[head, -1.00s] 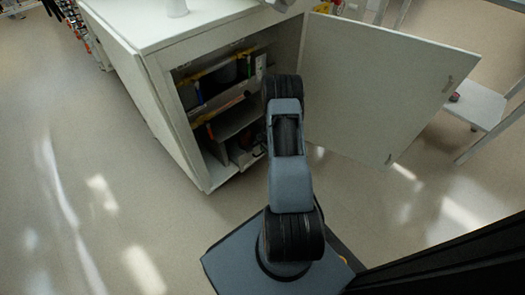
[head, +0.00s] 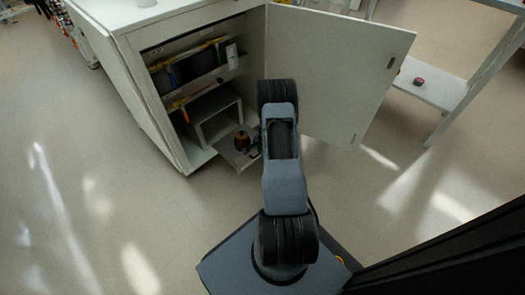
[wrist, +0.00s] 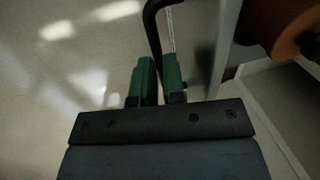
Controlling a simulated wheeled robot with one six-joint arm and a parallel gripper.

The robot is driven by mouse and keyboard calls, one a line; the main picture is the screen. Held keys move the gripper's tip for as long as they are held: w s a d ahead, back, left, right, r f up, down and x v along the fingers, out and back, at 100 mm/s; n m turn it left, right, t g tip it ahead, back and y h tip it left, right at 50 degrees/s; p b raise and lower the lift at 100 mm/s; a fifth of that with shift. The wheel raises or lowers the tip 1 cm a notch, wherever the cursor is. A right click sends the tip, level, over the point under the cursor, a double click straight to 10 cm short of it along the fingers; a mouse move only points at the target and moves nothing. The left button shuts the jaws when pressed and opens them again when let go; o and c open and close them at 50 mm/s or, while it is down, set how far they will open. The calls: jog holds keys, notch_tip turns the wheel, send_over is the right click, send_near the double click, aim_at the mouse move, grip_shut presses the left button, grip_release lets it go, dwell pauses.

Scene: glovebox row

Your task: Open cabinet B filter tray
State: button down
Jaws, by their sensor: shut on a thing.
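A white cabinet (head: 175,14) stands with its door (head: 335,75) swung open to the right; I cannot read a B on it. A grey tray (head: 236,157) sticks out of the lower compartment, with a brown round thing (head: 242,140) on it. In the wrist view, the tray's grey front (wrist: 222,45) runs beside my gripper (wrist: 160,78), with an orange-brown round thing (wrist: 290,25) behind it. The green fingertips are shut on a thin black handle (wrist: 154,30). In the head view my arm hides most of the gripper and the handle.
Upper shelves hold dark bins with yellow and orange edges (head: 185,62). A white side table (head: 435,85) with a small dark red object (head: 419,81) stands beyond the open door. The floor (head: 90,200) at the left is clear.

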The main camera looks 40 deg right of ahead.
jog(key=shift+s, duration=0.1)
jog(key=c, duration=1.5)
grip_release()
jog(key=shift+r, duration=0.1)
jog(key=s+r+p, duration=0.1)
jog(key=r+p, duration=0.1)
jog(key=r, duration=0.2)
jog(key=s+r+p, duration=0.1)
jog(key=r, duration=0.4)
jog(key=r+p, duration=0.2)
jog(key=r, duration=0.2)
jog(key=shift+s+d+r+p, duration=0.1)
jog(key=shift+s+r+p, duration=0.05)
jog(key=shift+s+p, duration=0.2)
